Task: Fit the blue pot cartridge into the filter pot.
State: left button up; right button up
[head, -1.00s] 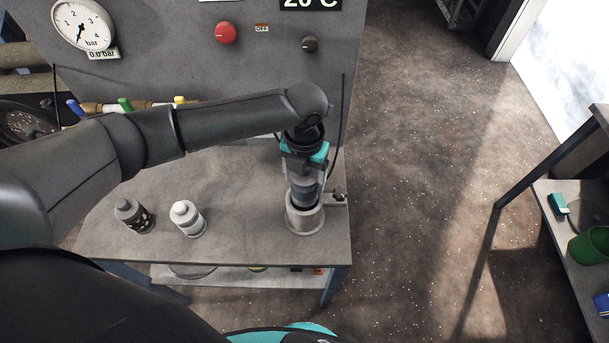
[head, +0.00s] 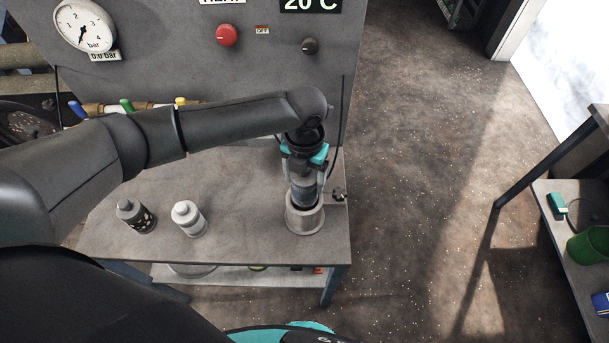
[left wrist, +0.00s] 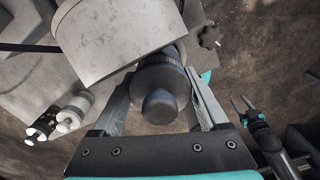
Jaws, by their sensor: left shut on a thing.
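The blue-grey pot cartridge (head: 304,188) is upright between the fingers of my left gripper (head: 304,176) in the head view. My left gripper is shut on it. The filter pot (head: 304,220) is a light grey cylinder standing on the bench below. The cartridge's lower end is at the pot's mouth; how deep it sits cannot be told. In the left wrist view the cartridge's dark round end (left wrist: 160,105) shows between the fingers, with the pot (left wrist: 115,35) beyond it. My right gripper (left wrist: 242,102) shows small at the right there, its two fingers apart and empty.
A dark perforated cartridge (head: 136,217) and a white one (head: 188,219) stand on the bench (head: 240,210), left of the pot. A small black star knob (head: 339,195) is right of the pot. The panel behind carries a gauge (head: 85,25) and a red button (head: 227,35).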

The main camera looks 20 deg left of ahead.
aim_at(304, 192)
pick_arm(q)
jog(key=shift+f+b, duration=2.05)
jog(key=shift+f, duration=1)
jog(key=o, duration=1.4)
jog(key=shift+o, duration=0.2)
jog(key=shift+r, duration=0.1)
notch_tip(304, 192, up, 14)
jog(key=shift+r, duration=0.6)
